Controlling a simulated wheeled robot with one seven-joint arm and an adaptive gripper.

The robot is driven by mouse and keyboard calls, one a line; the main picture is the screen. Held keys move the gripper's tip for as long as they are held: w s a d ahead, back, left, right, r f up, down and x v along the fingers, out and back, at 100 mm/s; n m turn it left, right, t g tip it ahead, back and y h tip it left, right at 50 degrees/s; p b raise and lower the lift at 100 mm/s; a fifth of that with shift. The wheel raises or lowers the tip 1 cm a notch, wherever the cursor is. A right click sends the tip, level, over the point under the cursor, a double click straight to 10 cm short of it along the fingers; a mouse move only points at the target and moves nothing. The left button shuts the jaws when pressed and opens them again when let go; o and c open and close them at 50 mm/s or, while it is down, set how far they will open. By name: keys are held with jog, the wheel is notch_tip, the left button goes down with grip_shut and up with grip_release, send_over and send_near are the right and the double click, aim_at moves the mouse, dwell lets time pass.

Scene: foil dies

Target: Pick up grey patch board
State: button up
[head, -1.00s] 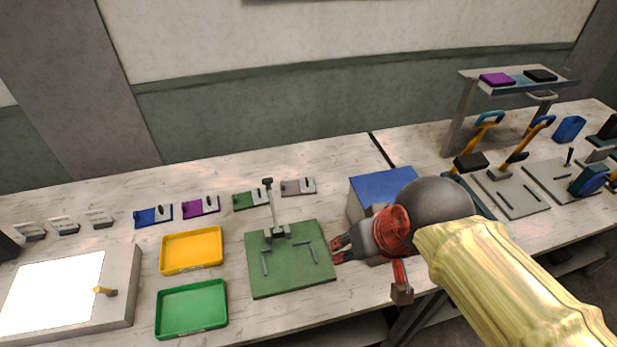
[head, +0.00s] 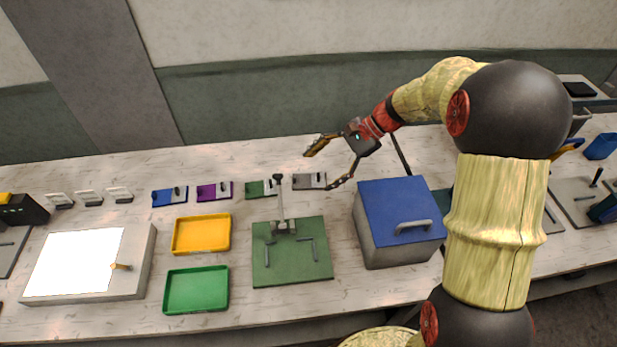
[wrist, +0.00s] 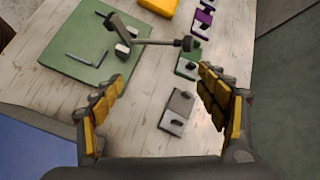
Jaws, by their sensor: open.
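The grey patch board (head: 309,181) lies flat on the table, at the right end of a row of coloured boards. My gripper (head: 328,165) is open and empty, above and around the right side of the board in the head view. In the wrist view my gripper (wrist: 160,95) has its two fingers spread wide, apart from the board.
Green (head: 261,189), purple (head: 214,191) and blue (head: 169,197) boards lie left of the grey one. A green plate with a lever arm (head: 291,264) stands in front. A blue-lidded box (head: 399,207) is at right. Yellow (head: 202,235) and green (head: 196,290) trays lie left.

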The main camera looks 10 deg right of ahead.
aim_at(300, 181)
jog(key=w+f+m+y+p, duration=0.1)
jog(key=w+f+m, duration=0.1)
jog(key=w+f, duration=0.1)
jog(key=w+d+f+m+t+y+p, duration=0.1)
jog(key=w+f+m+y, duration=0.1)
jog(key=w+f, duration=0.1)
jog(key=w+f+m+y+p, duration=0.1)
jog(key=w+f+m, duration=0.1)
jog(key=w+f, duration=0.2)
jog(key=shift+d+f+m+t+y, duration=0.25)
jog(key=shift+f+m+t+y, duration=0.05)
jog(key=shift+f, duration=0.45)
jog(key=shift+w+f, duration=0.1)
jog(key=shift+f, duration=0.15)
jog(key=shift+f+b+x, duration=0.1)
jog(key=shift+b+x, duration=0.2)
jog(key=shift+x, duration=1.65)
jog(key=shift+f+b+x, duration=0.15)
jog(key=shift+b+x, duration=0.1)
jog(key=shift+x, duration=1.7)
jog(key=shift+d, duration=0.15)
jog(key=shift+c, duration=0.4)
grip_shut()
